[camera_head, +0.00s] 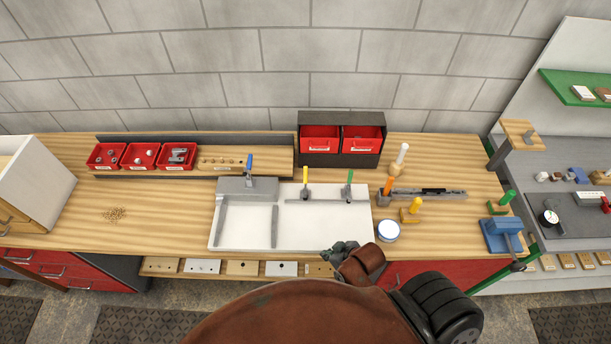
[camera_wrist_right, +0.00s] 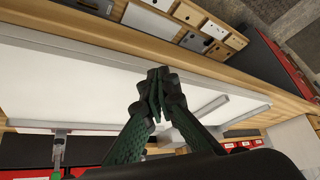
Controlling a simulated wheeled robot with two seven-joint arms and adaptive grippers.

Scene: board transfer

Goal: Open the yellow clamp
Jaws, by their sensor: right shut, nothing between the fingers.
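The yellow clamp (camera_head: 305,178) stands at the back edge of the white fixture (camera_head: 340,236) on the bench, its yellow handle upright. A green-handled clamp (camera_head: 349,185) stands to its right and a blue-handled one (camera_head: 249,166) to its left. My right gripper (camera_head: 339,250) is over the front right edge of the fixture, apart from the yellow clamp. In the right wrist view its fingers (camera_wrist_right: 157,92) are shut and empty above the white surface. The green-handled clamp also shows there (camera_wrist_right: 59,148); I cannot make out the yellow clamp. My left gripper is not in view.
Red bins (camera_head: 143,156) stand at the back left, a dark bin holder (camera_head: 341,119) at the back. An orange-handled tool (camera_head: 388,186), a white-lidded jar (camera_head: 388,231) and a yellow-handled tool (camera_head: 415,205) stand right of the fixture. The fixture's middle is clear.

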